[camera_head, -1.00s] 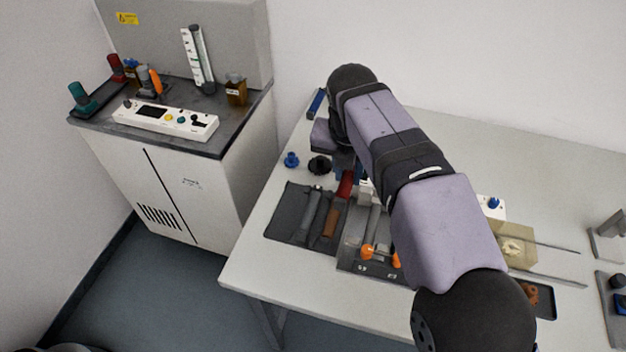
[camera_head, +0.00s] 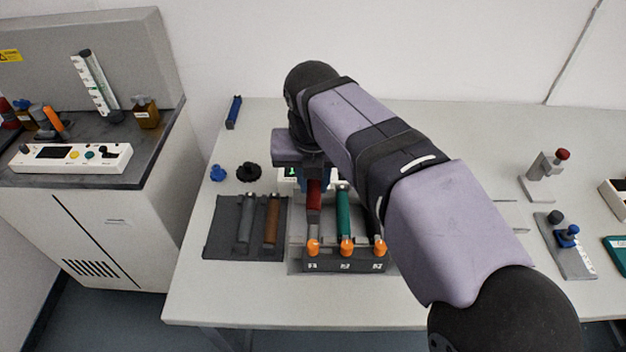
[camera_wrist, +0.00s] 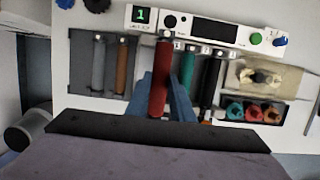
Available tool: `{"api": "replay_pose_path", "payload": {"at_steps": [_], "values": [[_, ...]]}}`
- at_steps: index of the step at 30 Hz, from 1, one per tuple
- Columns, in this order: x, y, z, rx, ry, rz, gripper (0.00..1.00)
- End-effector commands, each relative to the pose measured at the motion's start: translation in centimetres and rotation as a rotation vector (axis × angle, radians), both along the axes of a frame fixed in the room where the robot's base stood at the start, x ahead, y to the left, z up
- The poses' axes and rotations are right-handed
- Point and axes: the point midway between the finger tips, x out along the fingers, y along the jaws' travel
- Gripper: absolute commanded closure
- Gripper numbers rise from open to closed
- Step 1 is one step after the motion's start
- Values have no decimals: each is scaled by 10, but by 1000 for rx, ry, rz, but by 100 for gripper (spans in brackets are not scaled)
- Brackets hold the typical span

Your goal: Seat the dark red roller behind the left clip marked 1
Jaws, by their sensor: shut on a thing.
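The dark red roller (camera_head: 314,196) is upright in the picture, in line with the left orange clip (camera_head: 313,247) above the mark 1 on the rack (camera_head: 296,255). Its lower end is close to that clip; I cannot tell whether it touches. My gripper is shut on this roller, shown in the wrist view (camera_wrist: 160,88) between two blue fingers (camera_wrist: 162,100). In the head view my arm hides most of the gripper. A green roller (camera_head: 343,212) lies in line with the middle clip (camera_head: 347,246). A black roller (camera_head: 374,222) is at the right clip (camera_head: 380,248).
A grey roller (camera_head: 245,220) and a brown roller (camera_head: 271,220) lie on a dark mat (camera_head: 220,240) to the left. A white panel shows a green 1 (camera_wrist: 141,16) behind the rack. An open tray (camera_wrist: 285,112) of coloured pieces is at the right.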

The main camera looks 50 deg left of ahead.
Motion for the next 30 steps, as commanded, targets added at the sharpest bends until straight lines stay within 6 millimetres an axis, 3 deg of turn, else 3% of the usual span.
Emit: {"api": "replay_pose_path", "payload": {"at_steps": [15,30], "values": [[0,0,-41,1,0,0,100],[0,0,-43,1,0,0,100]]}}
